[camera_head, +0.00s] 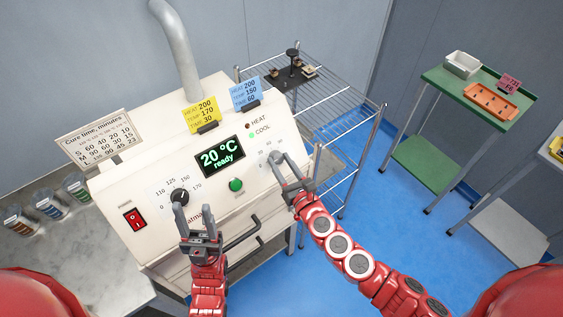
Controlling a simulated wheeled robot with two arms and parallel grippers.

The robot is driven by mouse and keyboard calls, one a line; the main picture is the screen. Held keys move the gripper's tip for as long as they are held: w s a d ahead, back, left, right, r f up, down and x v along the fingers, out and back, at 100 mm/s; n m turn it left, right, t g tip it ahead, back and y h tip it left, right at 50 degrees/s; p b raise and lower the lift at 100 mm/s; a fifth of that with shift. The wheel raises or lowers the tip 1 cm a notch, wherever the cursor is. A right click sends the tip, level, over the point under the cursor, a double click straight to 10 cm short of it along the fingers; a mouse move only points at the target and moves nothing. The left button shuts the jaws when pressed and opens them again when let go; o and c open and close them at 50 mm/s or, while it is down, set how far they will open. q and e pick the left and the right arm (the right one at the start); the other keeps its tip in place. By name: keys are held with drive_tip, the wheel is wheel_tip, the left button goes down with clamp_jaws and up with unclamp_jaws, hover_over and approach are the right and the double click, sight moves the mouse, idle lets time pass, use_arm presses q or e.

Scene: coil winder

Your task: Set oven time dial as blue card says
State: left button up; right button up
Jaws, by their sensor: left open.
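The blue card (246,93) stands in a clip on top of the white oven (147,196) and reads heat 200, temp 150, time 60. The time dial at the panel's right, below small numbers including 60, is mostly hidden by my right gripper (291,168). That gripper is at the dial's place; I cannot tell whether its fingers are shut on it. My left gripper (196,214) is open and empty in front of the panel, just below the black temperature dial (180,196). The display (219,156) reads 20 °C, ready.
A yellow card (201,113) stands left of the blue one. A green button (236,185), a red switch (133,218) and a door handle (241,233) are on the oven's front. A wire rack (345,97) stands to the right, close to my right arm.

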clamp_jaws()
